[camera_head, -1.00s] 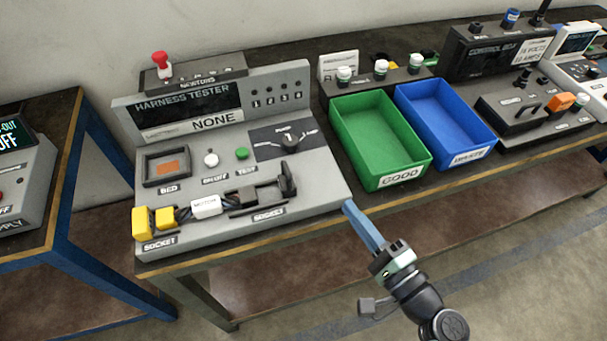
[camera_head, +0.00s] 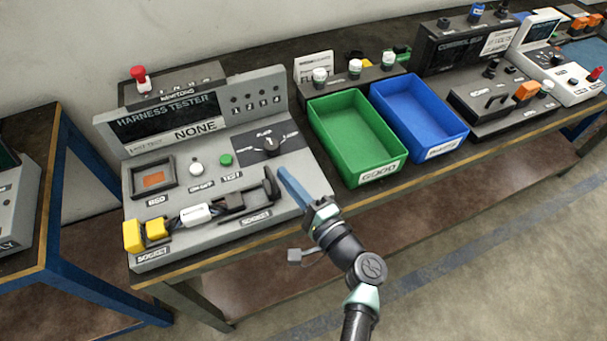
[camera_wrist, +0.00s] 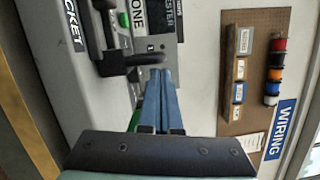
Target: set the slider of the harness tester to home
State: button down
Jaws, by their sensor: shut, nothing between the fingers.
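The harness tester (camera_head: 285,143) is a grey console with a dark screen that reads NONE. Its slider (camera_head: 270,184), a black carriage with an upright paddle, is at the right end of the black socket track, at the tester's front. In the wrist view the black slider handle (camera_wrist: 128,62) lies just beyond my fingertips. My gripper (camera_head: 283,172) has its blue fingers shut and empty, just right of the paddle. It also shows in the wrist view (camera_wrist: 160,74). I cannot tell whether the fingertips touch the paddle.
A yellow plug (camera_head: 133,236) and white connector (camera_head: 195,215) sit along the tester's front left. A green bin (camera_head: 396,165) and a blue bin (camera_head: 450,138) stand to the right. The floor in front is clear.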

jog(key=shift+a, duration=0.25)
jog(key=a, duration=0.1)
jog(key=s+a, duration=0.1)
jog(key=a, duration=0.1)
jog(key=s+a+b, duration=0.1)
jog(key=a, duration=0.1)
jog(key=shift+a+f, duration=0.1)
jog(key=shift+a, duration=0.15)
jog(key=shift+s+a, duration=0.1)
jog(key=shift+a, duration=0.25)
